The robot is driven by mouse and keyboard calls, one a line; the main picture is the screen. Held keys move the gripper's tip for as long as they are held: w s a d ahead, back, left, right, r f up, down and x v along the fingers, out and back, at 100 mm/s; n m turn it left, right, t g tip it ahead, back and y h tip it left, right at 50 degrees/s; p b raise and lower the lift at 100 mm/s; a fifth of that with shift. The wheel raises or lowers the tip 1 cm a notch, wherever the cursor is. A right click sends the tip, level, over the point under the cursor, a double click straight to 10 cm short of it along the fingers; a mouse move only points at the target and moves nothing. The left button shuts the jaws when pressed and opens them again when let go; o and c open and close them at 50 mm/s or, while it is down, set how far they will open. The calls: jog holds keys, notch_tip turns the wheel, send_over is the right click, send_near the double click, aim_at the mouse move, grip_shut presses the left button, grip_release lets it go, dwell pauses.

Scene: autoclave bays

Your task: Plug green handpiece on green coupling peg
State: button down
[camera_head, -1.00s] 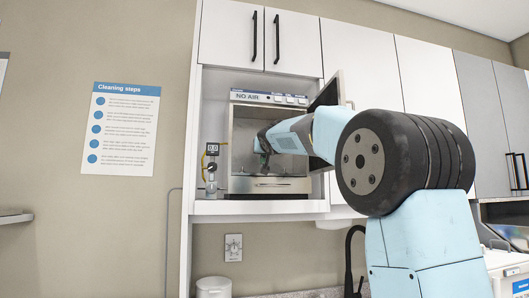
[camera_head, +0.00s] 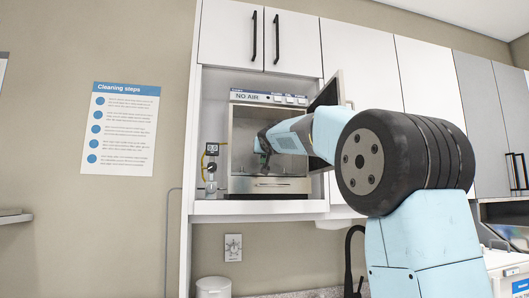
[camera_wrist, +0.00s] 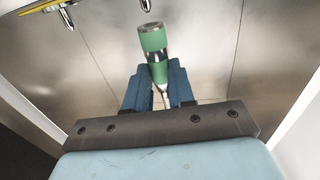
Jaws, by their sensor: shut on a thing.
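The green handpiece (camera_wrist: 153,42), with silver bands, is held between the blue fingers of my gripper (camera_wrist: 158,88) in the wrist view. Its silver-rimmed end points toward the top of the picture. A silver peg tip (camera_wrist: 145,5) shows just beyond that end, a small gap apart in the picture; its colour marking is out of view. Another silver peg (camera_wrist: 66,18) hangs under a yellow part (camera_wrist: 45,5) at the upper left. In the head view my gripper (camera_head: 263,153) is inside the open metal chamber (camera_head: 245,130), small and partly hidden by my arm.
The chamber's open door (camera_head: 327,95) stands at the right, close beside my arm. Metal walls (camera_wrist: 270,60) surround the gripper. A "NO AIR" label (camera_head: 248,97) is above the opening.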

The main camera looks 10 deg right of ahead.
aim_at(264, 158)
jog(key=shift+f, duration=1.45)
dwell(0.7)
jog(key=c, duration=0.9)
grip_release()
jog(key=s, duration=0.4)
jog(key=s+a, duration=0.1)
jog(key=s, duration=0.8)
jog(key=shift+s+a+f, duration=0.1)
jog(key=shift+s+a, duration=0.15)
jog(key=shift+s, duration=0.1)
